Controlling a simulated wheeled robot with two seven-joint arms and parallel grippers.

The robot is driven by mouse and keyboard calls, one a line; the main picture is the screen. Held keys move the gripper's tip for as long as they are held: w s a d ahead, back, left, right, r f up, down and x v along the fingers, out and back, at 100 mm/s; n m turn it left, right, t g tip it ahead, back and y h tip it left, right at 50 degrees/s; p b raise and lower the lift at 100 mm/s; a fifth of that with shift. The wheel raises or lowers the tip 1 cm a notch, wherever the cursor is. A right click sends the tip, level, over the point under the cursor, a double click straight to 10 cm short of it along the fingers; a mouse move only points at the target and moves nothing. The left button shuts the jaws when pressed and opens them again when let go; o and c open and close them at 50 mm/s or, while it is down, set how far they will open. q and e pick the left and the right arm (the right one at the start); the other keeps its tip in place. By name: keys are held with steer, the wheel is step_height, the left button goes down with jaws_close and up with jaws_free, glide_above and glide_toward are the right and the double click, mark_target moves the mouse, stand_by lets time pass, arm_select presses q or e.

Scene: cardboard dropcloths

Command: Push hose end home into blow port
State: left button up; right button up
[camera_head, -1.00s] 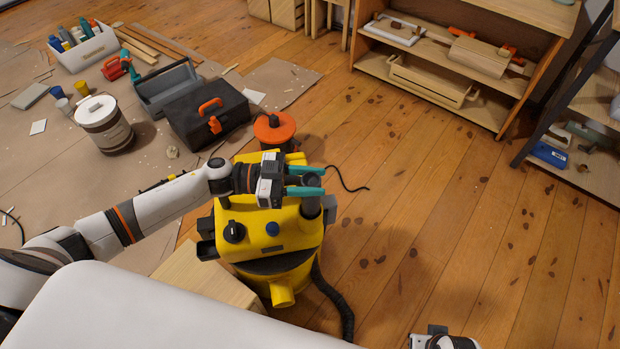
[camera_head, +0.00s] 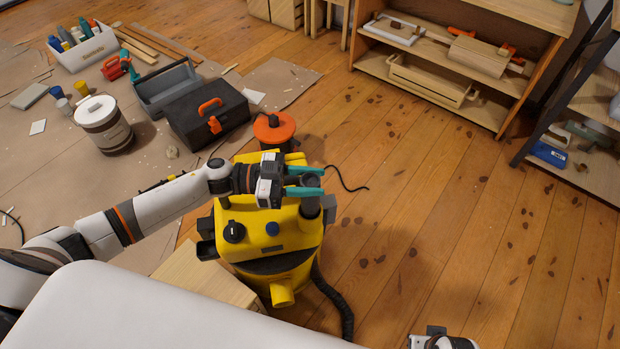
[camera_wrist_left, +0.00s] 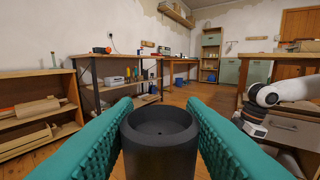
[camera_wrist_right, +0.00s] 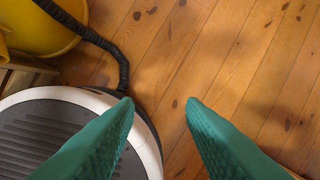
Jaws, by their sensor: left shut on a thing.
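The yellow shop vacuum (camera_head: 262,222) stands on the floor in the head view. My left gripper (camera_head: 311,181) is above its right side, with teal fingers on both sides of an upright dark cylinder, the hose end (camera_head: 311,207). In the left wrist view the hose end (camera_wrist_left: 160,138) is a black, round-topped piece between the fingers. Its lower end meets the vacuum's right side; the blow port is hidden, so I cannot tell how deep it sits. My right gripper (camera_wrist_right: 160,103) is open and empty above the floor in the right wrist view.
A black ribbed hose (camera_head: 333,300) curves down the vacuum's right front. A yellow stub (camera_head: 283,293) points forward. An orange-topped reel (camera_head: 274,128) and a black toolbox (camera_head: 207,115) stand behind. A wooden box (camera_head: 205,275) is at the left front. The floor to the right is clear.

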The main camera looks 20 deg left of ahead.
steer(key=shift+s+f, duration=0.2)
steer(key=shift+f, duration=0.6)
steer(key=shift+w+r, duration=0.15)
steer(key=shift+r, duration=0.05)
arm_select(q)
steer(key=shift+p, duration=0.3)
arm_select(e)
steer(key=shift+f, duration=0.1)
steer(key=shift+f, duration=0.75)
steer(key=shift+f, duration=0.1)
steer(key=shift+s+f, duration=0.15)
steer(key=shift+s, duration=0.05)
steer(key=shift+s, duration=0.1)
